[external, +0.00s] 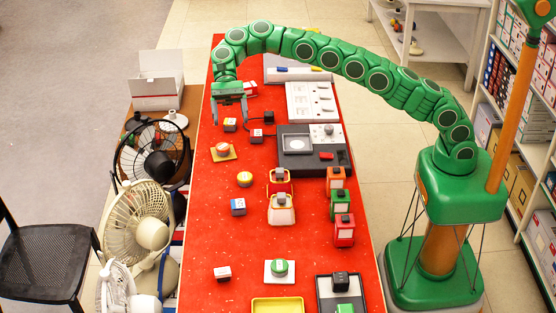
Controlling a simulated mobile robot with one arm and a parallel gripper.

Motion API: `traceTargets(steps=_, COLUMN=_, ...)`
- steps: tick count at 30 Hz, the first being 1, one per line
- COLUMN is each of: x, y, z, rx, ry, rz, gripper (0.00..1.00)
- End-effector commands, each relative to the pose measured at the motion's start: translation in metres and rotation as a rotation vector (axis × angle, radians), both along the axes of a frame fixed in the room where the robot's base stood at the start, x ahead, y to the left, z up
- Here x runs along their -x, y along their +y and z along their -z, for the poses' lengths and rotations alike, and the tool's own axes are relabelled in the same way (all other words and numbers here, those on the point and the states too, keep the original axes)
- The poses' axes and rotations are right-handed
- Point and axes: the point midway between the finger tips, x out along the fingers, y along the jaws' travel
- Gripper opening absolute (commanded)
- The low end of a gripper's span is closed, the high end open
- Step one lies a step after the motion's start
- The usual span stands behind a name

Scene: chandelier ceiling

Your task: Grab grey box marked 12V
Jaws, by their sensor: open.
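My green arm arches over the red table (205,240) from the right. My gripper (230,112) points down over the far left part of the table, with its grey fingers spread apart. A small box (230,125) with a white and red label sits just below and between the fingertips; I see no contact. Close by to the right are a small dark box (256,136) with a red and white label and a black box (268,118). No 12V marking is legible at this size, so I cannot tell which box carries it.
A red box (249,89) lies just right of the gripper. A dark grey panel (301,167) and a white panel (311,101) lie to the right. Several fans (137,222) stand left of the table.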

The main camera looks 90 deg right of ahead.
Motion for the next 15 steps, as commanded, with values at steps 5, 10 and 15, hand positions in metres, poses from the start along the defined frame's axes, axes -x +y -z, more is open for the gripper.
traceTargets(steps=5, x=-0.002, y=-0.019, z=-0.010, rx=-0.033, ry=0.029, rz=0.028, gripper=0.79)
traceTargets(steps=10, x=-0.001, y=-0.018, z=0.001, rx=-0.036, ry=0.035, rz=0.027, gripper=0.79)
traceTargets(steps=15, x=-0.001, y=-0.018, z=0.015, rx=-0.036, ry=0.036, rz=0.025, gripper=0.79)
